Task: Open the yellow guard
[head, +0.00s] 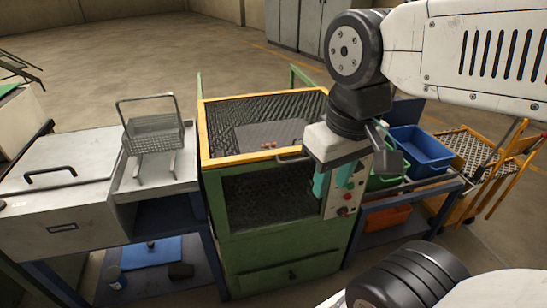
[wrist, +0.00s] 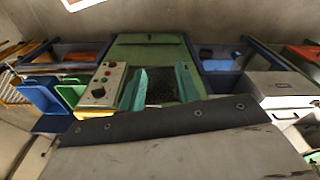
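The yellow guard (head: 225,161) is a yellow rectangular frame on top of the green machine (head: 275,245), with dark mesh inside it. It appears to lie down over the top. A bar handle (head: 290,159) is at its front edge, partly behind my wrist. My gripper (head: 338,180) hangs at the machine's front right corner, in front of the control panel, and partly hides it. In the wrist view my gripper (wrist: 162,88) has two teal fingers spread apart with nothing between them. The dark front window of the machine shows beyond them.
A wire basket (head: 154,134) stands on the grey bench at left, beside a lidded box (head: 60,175). Blue (head: 420,150) and green bins stand at right, near a yellow cart (head: 480,150). Small copper-coloured pieces (head: 268,146) show within the guard frame. Open floor lies behind.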

